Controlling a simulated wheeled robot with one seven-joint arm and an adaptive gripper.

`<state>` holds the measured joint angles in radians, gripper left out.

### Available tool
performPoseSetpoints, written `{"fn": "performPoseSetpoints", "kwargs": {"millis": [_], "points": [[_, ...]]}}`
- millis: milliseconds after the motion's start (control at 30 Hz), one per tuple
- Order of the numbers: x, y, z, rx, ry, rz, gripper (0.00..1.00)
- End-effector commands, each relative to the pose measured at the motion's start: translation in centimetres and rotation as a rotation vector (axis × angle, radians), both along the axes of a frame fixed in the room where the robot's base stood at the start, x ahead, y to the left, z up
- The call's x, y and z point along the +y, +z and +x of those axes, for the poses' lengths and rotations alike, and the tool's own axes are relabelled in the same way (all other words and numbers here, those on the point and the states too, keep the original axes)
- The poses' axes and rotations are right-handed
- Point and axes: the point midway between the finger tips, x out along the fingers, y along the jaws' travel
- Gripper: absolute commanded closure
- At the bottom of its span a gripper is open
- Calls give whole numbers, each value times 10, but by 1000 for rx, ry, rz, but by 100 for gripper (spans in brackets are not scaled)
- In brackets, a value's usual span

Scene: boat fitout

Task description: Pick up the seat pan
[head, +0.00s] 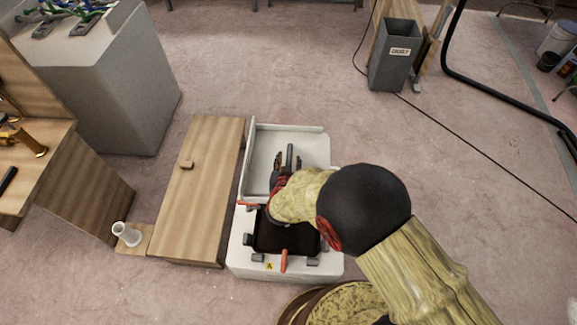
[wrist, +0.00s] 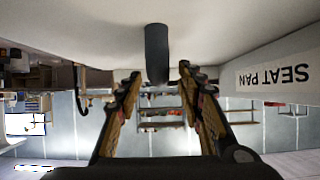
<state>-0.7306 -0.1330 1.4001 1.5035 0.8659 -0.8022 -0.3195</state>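The seat pan (head: 309,145) is a white moulding with low walls at its far and left sides, and it lies beyond a dark opening in the head view. In the wrist view its white surface (wrist: 90,30) fills the top, and a SEAT PAN label reads upside down at the right. A dark round post or handle (wrist: 157,52) sticks out from it. My gripper (head: 284,162) is open, with its fingers (wrist: 158,75) on either side of the dark post and gaps showing on both sides. My arm hides part of the pan's near side.
A white base (head: 240,264) marked A has a dark opening (head: 270,240) with orange-handled clamps around it. A wooden cabinet (head: 200,200) stands close on the left. A grey DUST bin (head: 393,60) stands at the back right. Open floor lies right of the base.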

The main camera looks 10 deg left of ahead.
Motion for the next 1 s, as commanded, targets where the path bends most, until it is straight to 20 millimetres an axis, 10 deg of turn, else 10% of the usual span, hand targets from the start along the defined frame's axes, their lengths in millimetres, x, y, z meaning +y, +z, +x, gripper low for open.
{"fn": "performPoseSetpoints", "kwargs": {"millis": [433,1000], "points": [[1,-11,20,1,1,0,62],[1,-11,20,1,0,-1,94]]}}
